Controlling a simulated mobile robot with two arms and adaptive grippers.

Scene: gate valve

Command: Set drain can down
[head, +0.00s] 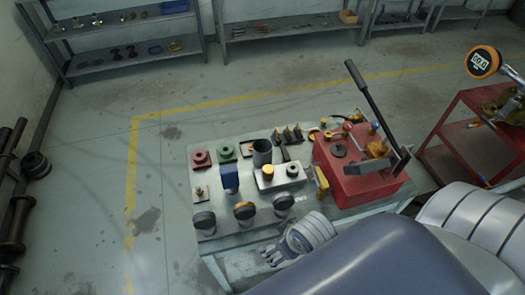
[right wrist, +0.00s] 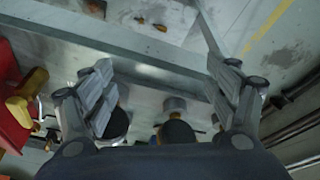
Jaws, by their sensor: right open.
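The drain can, which I take to be the dark grey open-topped cylinder (head: 262,152), stands upright near the middle of the workbench (head: 225,180) in the head view. It stands behind a pale block with a yellow cap (head: 268,171). My right gripper (head: 272,257) is at the bench's front edge, well apart from the can. In the right wrist view the right gripper (right wrist: 162,85) has its fingers spread wide with nothing held between them. I cannot pick out the can for sure in that view. My left gripper is not in view.
Several round dial gauges (head: 244,210) line the bench front, near my right gripper. A red box (head: 356,180) with a long lever fills the right side.

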